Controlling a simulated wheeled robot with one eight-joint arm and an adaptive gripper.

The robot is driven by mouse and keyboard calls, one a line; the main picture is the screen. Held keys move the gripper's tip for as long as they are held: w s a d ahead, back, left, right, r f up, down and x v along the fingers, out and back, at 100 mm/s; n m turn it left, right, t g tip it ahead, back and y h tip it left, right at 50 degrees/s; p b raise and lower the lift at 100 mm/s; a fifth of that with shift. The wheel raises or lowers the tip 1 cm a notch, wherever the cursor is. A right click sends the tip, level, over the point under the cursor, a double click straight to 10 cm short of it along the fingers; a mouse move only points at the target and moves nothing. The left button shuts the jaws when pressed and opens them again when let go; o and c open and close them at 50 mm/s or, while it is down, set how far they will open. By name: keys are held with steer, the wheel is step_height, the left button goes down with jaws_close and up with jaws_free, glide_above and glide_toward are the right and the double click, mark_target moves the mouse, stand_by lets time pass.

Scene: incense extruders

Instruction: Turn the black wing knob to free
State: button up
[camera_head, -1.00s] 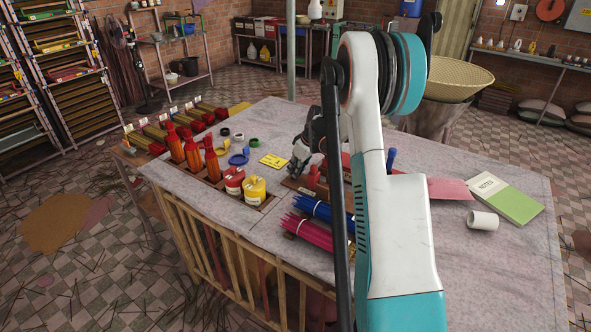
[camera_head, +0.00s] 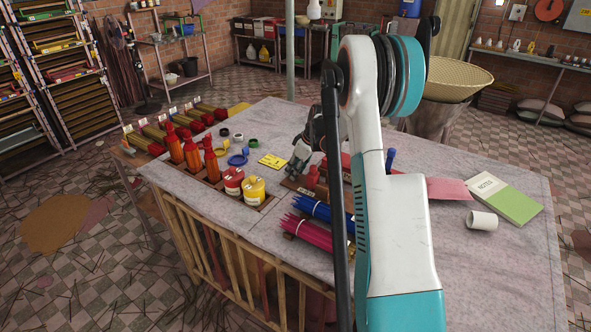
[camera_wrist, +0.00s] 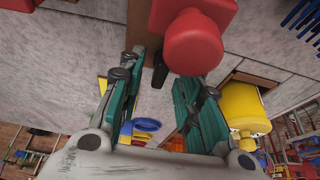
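The black wing knob (camera_wrist: 160,72) is small and dark in the wrist view, beside the rounded red end of a red extruder (camera_wrist: 194,42). My gripper (camera_wrist: 160,70) has its two teal fingers apart, one on each side of the knob. I see no clear contact between the fingers and the knob. The right fingertip is partly hidden behind the red end. In the head view my gripper (camera_head: 298,163) is low over the table, next to the red extruder (camera_head: 312,177). The knob cannot be made out there.
Blue sticks (camera_head: 318,209) and pink sticks (camera_head: 306,233) lie in front. A white cup (camera_head: 482,220) and notebook (camera_head: 505,199) are at right.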

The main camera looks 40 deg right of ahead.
steer(key=shift+r, duration=0.1)
steer(key=v, duration=1.2)
steer(key=shift+w+a, duration=0.1)
